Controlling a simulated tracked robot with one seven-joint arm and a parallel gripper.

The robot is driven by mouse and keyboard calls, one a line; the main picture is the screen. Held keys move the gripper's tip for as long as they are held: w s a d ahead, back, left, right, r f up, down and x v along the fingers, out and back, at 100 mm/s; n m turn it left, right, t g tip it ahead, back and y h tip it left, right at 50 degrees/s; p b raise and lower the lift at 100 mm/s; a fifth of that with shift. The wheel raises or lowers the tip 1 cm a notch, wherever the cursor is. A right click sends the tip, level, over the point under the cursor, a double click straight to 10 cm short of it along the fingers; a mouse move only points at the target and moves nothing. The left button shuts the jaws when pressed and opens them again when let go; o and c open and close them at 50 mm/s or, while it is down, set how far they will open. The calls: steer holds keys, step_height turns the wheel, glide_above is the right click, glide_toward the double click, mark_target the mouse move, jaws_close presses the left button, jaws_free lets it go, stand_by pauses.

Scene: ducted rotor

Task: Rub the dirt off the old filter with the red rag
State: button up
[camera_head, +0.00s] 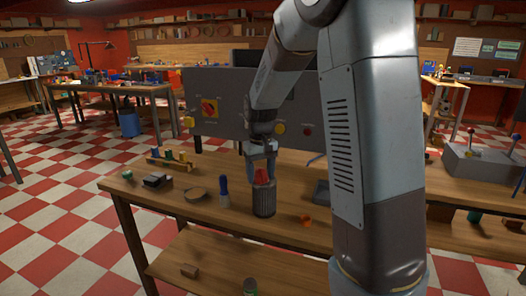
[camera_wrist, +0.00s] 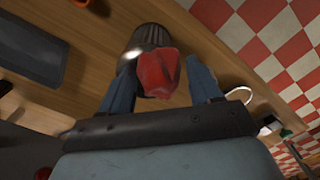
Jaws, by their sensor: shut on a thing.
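The red rag (camera_head: 262,177) is between the fingers of my gripper (camera_head: 261,160), which is shut on it. In the wrist view the rag (camera_wrist: 157,73) shows between the two blue-grey fingertips (camera_wrist: 163,88). The old filter (camera_head: 264,200) is a dark grey ribbed cylinder standing upright on the wooden bench. The rag is at its top; I cannot tell whether it touches the filter. In the wrist view the filter (camera_wrist: 149,40) is partly hidden behind the rag. Dirt on it cannot be made out.
On the bench (camera_head: 190,212), a blue-handled brush (camera_head: 224,190) stands left of the filter. A small orange piece (camera_head: 305,219) lies right of the filter. A grey control panel (camera_head: 225,108) rises behind.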

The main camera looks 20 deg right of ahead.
steer(key=shift+w+r, duration=0.2)
steer(key=shift+r, duration=0.8)
steer(key=shift+s+d+r, duration=0.1)
steer(key=shift+r, duration=2.85)
steer(key=shift+d, duration=0.1)
